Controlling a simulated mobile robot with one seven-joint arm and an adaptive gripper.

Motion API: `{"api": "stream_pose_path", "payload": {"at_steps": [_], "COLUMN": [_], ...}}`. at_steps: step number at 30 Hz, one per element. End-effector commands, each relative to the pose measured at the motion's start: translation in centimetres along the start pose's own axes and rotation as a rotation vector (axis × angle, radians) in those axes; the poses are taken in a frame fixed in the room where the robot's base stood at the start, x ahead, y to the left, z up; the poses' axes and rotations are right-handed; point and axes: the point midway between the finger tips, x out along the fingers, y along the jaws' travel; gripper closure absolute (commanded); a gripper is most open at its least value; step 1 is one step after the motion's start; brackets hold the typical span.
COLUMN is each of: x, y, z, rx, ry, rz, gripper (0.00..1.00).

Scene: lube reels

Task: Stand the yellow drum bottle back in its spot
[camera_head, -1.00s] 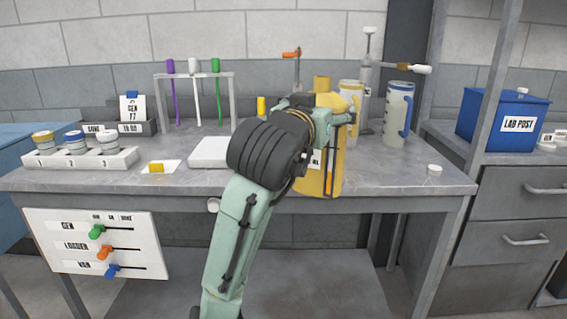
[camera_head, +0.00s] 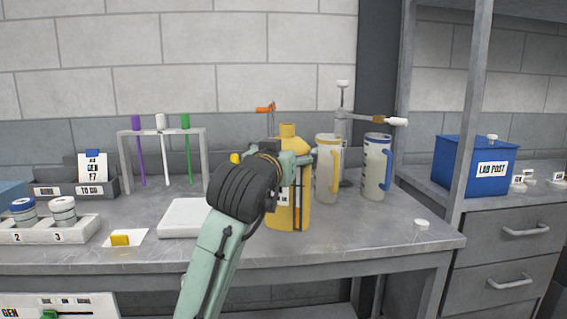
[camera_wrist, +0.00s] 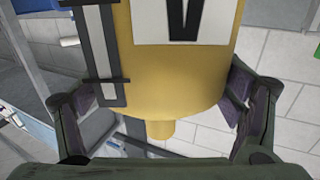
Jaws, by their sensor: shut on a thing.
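The yellow drum bottle (camera_head: 286,215) looks upright at the front middle of the grey bench, with a dark strip down its side. My gripper (camera_head: 292,160) is shut on its upper body. In the wrist view the bottle's yellow wall (camera_wrist: 180,85) fills the middle, with a white label bearing a black letter and a framed strip. The fingers of my gripper (camera_wrist: 165,103) press on either side. I cannot tell whether the bottle's base touches the bench. My arm hides part of its left side, and I cannot make out its spot.
Two measuring jugs, one yellow-handled (camera_head: 326,178) and one blue-handled (camera_head: 374,170), stand to the right. An orange-topped stand (camera_head: 266,108) and a grey pump (camera_head: 343,130) are behind. A white plate (camera_head: 185,218) lies left. A small white cap (camera_head: 421,224) lies right, with clear bench around.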

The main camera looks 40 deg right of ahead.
Motion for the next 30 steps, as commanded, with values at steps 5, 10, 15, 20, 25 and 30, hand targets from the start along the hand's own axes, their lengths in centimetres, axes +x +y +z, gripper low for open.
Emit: {"api": "stream_pose_path", "payload": {"at_steps": [5,10,15,20,25,30], "x": [1.7,1.9,1.9,1.9,1.9,1.9], "y": [-1.1,-1.2,-1.1,-1.1,-1.1,-1.1], "z": [0.0,1.8,3.5,3.6,3.8,4.0], "rx": [0.001,0.0,0.0,0.001,0.001,0.0], "ry": [0.003,0.0,0.003,0.004,0.004,0.001], "rz": [0.0,0.0,0.001,0.001,0.001,0.001], "gripper": [0.75,0.75,0.75,0.75,0.75,0.07]}}
